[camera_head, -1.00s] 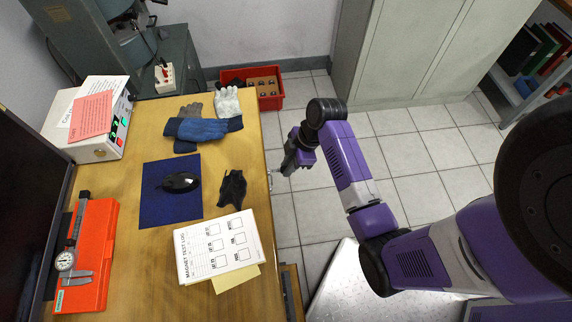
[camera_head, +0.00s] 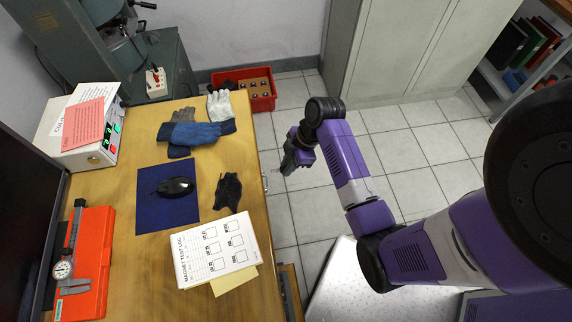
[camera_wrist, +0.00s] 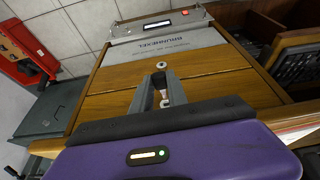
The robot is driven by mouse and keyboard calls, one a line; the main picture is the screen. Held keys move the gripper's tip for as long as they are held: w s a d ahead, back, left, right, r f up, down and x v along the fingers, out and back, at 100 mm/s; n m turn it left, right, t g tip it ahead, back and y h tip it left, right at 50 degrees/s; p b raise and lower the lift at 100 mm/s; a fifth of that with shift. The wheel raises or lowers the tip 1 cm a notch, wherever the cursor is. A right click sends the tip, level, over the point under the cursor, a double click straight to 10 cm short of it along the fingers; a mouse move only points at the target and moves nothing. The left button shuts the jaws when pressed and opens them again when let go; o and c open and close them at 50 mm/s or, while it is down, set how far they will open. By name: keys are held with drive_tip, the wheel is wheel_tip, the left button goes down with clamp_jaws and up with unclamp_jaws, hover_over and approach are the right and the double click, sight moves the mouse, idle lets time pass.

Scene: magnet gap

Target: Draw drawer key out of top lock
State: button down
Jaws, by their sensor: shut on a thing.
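My gripper (camera_wrist: 162,92) is in front of a wooden drawer front in the wrist view. It is shut on the drawer key (camera_wrist: 163,100), which shows only as a small pale, reddish piece between the fingers. A round silver lock (camera_wrist: 161,64) with a dark centre sits on the wood just beyond the fingertips. The key appears clear of it. In the head view my gripper (camera_head: 292,164) hangs beside the desk's right edge, with the thin key tip (camera_head: 276,170) pointing at the desk. A small lock (camera_head: 265,183) shows on that edge, apart from the key.
The wooden desk (camera_head: 140,255) carries a mouse, gloves, papers and a red caliper case. A red crate (camera_head: 259,101) stands on the floor behind it. A grey panel marked BRUNNEXEL (camera_wrist: 165,42) adjoins the wood. Tiled floor right of my gripper is free.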

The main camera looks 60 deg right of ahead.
drive_tip(key=shift+s+d+r+p, duration=0.55)
drive_tip(key=shift+s+r+p, duration=0.15)
drive_tip(key=shift+p, duration=0.05)
drive_tip(key=shift+s+d+r+p, duration=0.5)
drive_tip(key=shift+s+r+p, duration=0.15)
drive_tip(key=shift+s+p, duration=0.05)
